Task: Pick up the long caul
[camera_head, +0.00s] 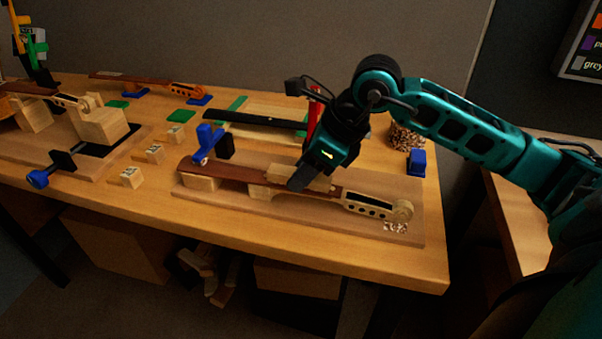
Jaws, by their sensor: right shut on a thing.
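A pale wooden bar (278,172), which looks like the long caul, lies along the brown fingerboard (230,172) of the near violin neck. My right gripper (299,181) reaches down onto it from the upper right and is shut on it. The dark fingers hide part of the bar, and I cannot tell whether it is lifted clear of the fingerboard. The neck's scroll (403,210) points right. My left gripper is not in view.
The neck lies on supports on a wooden board (300,225). A blue clamp (206,143) stands at the board's left end, and a red upright (314,115) stands behind my gripper. Small numbered blocks (154,153) stand to the left. The bench's front strip is clear.

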